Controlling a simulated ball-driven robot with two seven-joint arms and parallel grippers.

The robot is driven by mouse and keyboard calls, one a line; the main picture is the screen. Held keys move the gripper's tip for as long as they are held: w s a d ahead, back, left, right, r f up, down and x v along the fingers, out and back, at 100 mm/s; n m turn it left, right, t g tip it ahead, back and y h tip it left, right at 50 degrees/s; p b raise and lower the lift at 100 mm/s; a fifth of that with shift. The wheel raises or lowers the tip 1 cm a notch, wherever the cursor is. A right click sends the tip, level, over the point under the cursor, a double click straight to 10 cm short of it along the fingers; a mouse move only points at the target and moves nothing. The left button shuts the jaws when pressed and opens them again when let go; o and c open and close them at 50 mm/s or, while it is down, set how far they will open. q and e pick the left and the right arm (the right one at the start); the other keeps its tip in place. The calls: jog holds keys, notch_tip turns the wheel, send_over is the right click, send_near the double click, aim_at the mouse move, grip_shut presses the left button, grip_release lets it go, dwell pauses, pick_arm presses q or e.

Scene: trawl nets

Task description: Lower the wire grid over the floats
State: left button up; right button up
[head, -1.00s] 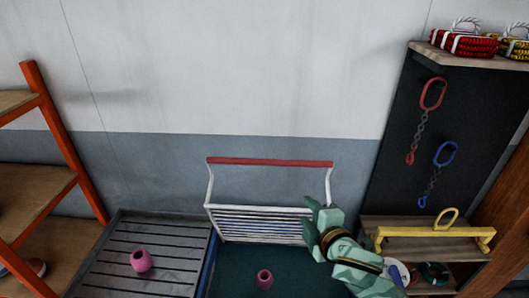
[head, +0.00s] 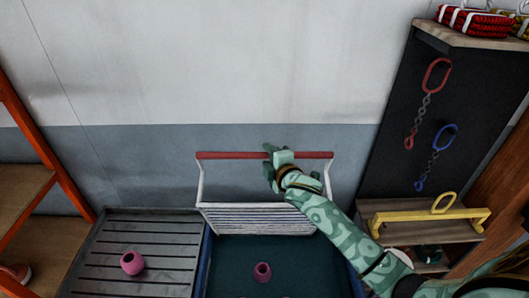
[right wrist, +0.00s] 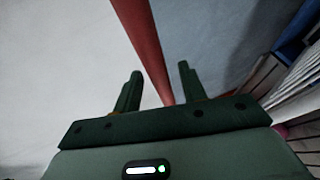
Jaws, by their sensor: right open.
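The wire grid (head: 258,219) is white with a red top bar (head: 225,155) and stands raised at the back of the dark bin (head: 235,270). One pink float (head: 262,271) lies in the bin. Another pink float (head: 131,262) lies on the slatted grey tray to the left. My right gripper (head: 268,152) is open at the middle of the red bar. In the right wrist view the red bar (right wrist: 150,55) runs between the two open fingers (right wrist: 158,85); I cannot tell whether they touch it. My left gripper is not in view.
The slatted tray (head: 145,240) adjoins the bin on the left. On the right, a dark board (head: 400,130) holds a red link (head: 437,75) and a blue link (head: 445,137) on chains. A yellow bar with a ring (head: 430,215) sits on a wooden shelf below. An orange-framed rack (head: 45,150) stands far left.

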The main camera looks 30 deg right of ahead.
jog(key=shift+x, duration=1.55)
grip_shut()
jog(key=shift+s, duration=0.1)
